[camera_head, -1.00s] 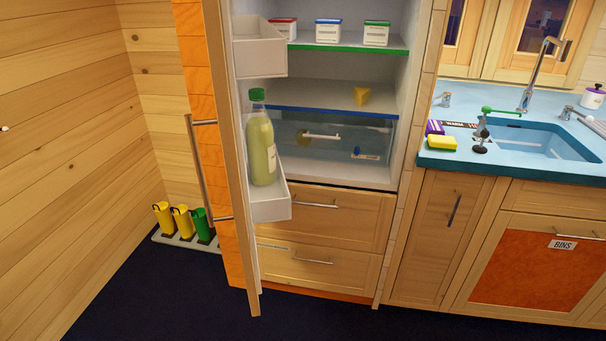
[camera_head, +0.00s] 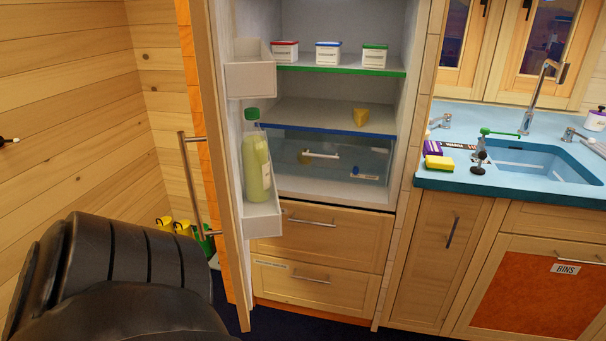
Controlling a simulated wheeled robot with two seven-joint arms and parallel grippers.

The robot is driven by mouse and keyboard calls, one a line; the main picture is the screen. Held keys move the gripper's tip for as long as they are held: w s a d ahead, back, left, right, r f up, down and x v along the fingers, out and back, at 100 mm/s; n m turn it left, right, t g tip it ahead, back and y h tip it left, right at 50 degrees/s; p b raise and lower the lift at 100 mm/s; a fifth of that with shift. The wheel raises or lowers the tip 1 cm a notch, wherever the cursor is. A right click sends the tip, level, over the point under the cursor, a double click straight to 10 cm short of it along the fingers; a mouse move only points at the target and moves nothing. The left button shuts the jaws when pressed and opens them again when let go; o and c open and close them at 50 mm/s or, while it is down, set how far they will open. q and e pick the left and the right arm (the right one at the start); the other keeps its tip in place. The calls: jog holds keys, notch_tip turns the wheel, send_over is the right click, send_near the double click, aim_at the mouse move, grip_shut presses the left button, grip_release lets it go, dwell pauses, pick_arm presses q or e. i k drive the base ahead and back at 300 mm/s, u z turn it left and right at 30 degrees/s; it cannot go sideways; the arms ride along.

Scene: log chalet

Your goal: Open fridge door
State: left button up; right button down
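The fridge door (camera_head: 217,125) stands open, swung out toward me on the left of the fridge, and I see it nearly edge-on. Its long metal handle (camera_head: 191,185) is on the outer, left side. The door's inner side carries a white upper bin (camera_head: 250,78) and a lower bin (camera_head: 262,220) holding a green-capped bottle (camera_head: 256,165). The fridge interior (camera_head: 335,85) is exposed, with shelves, three tubs and a yellow wedge of cheese. A dark part of my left arm fills the lower left, in front of the door's lower outer side. Neither gripper's fingers show.
Wooden drawers (camera_head: 320,240) sit below the fridge compartment. A counter with a blue sink (camera_head: 535,162) is on the right. Yellow and green boots (camera_head: 180,228) stand by the left wall, partly hidden by my arm. Dark floor shows only in small patches.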

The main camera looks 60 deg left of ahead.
aim_at(230, 69)
jog(key=i, duration=1)
jog(key=u, duration=3.1)
